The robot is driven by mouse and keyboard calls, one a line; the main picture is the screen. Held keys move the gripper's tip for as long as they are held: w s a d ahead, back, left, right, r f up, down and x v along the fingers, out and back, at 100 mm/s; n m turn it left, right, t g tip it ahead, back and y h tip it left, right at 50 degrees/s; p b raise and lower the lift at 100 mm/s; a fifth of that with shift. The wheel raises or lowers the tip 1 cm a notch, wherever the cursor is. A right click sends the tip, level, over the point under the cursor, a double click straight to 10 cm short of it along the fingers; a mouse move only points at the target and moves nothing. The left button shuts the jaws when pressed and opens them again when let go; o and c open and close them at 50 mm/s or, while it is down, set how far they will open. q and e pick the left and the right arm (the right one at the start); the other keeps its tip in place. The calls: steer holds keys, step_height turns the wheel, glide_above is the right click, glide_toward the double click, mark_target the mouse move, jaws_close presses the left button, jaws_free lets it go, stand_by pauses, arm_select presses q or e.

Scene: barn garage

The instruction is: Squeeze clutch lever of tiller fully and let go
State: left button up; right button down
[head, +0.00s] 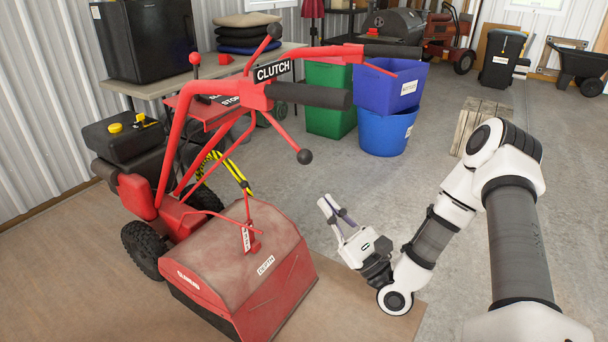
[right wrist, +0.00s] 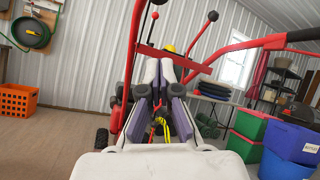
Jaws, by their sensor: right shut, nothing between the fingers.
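The red tiller (head: 240,255) stands on the left in the head view. A CLUTCH plate (head: 272,70) sits on its handlebar, beside the near black grip (head: 310,95). A red lever with a black ball end (head: 305,157) hangs below that grip; I cannot tell for certain that it is the clutch lever. My right gripper (head: 328,208) is shut and empty, low and to the right of the tiller, apart from the handlebar and levers. In the right wrist view its fingers (right wrist: 159,75) point toward the tiller's red frame (right wrist: 134,65). My left gripper is not in view.
A green bin (head: 330,98), a purple bin (head: 390,88) and a blue bin (head: 385,132) stand behind the handlebar. A wooden crate (head: 480,120) is farther right. The grey floor between bins and gripper is clear. An orange basket (right wrist: 22,102) shows in the right wrist view.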

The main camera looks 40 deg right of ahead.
mark_target(284, 134)
steer(key=w+a+r+p, duration=0.1)
steer(key=w+a+r, duration=0.1)
steer(key=w+r, duration=0.3)
step_height(284, 134, up, 2)
steer(key=shift+r+p, duration=0.25)
steer(key=shift+p, duration=0.1)
steer(key=shift+w+a, duration=0.1)
steer(key=shift+a, duration=0.05)
